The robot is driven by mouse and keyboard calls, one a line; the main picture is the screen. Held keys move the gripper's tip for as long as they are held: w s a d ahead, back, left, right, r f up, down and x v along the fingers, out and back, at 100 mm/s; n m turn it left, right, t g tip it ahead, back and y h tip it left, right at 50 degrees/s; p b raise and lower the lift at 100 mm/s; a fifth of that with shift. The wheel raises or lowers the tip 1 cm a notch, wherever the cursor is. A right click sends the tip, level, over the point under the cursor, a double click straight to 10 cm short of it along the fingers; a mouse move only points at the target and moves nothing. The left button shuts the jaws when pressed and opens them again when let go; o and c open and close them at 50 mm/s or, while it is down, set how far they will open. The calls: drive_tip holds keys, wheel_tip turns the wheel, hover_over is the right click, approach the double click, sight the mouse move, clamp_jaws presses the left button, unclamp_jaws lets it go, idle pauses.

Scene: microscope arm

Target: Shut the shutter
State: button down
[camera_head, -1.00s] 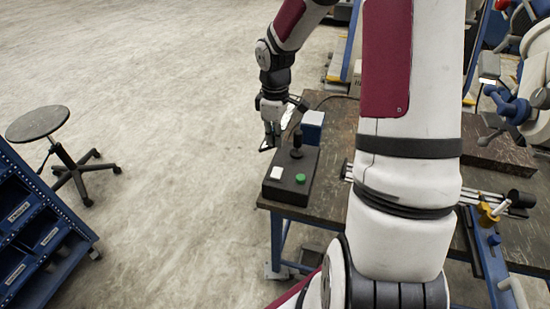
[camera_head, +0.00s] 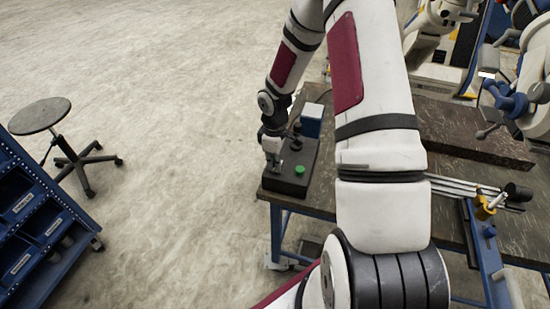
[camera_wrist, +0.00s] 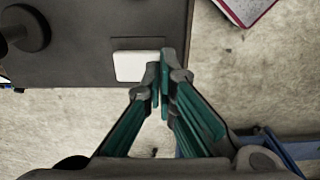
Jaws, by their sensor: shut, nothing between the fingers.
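A dark control box (camera_head: 288,187) sits at the near left corner of the table. It bears a green button (camera_head: 300,170) and a pale square switch (camera_wrist: 136,66), which my gripper largely hides in the head view. No part is visibly labelled as the shutter. My gripper (camera_head: 273,166) points down over the near left part of the box. In the wrist view its closed, empty fingertips (camera_wrist: 160,72) lie just beside the right edge of the pale switch. I cannot tell whether they touch it.
A dark knob (camera_wrist: 25,28) stands on the box, farther from the fingers. A blue and white block (camera_head: 312,120) stands behind the box. The table (camera_head: 440,165) carries rails to the right. A stool (camera_head: 40,115) and blue bins (camera_head: 35,225) stand left; the floor between is clear.

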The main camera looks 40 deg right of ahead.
drive_tip(key=shift+a+f, duration=0.15)
drive_tip(key=shift+f, duration=0.3)
drive_tip(key=shift+r, duration=0.1)
drive_tip(key=shift+w+d+r, duration=0.4)
drive_tip(key=shift+d, duration=0.2)
wheel_tip(320, 180, up, 14)
drive_tip(key=s+a+p, duration=0.1)
drive_tip(key=a, duration=0.1)
drive_tip(key=shift+s+f, duration=0.15)
drive_tip(key=shift+s, duration=0.2)
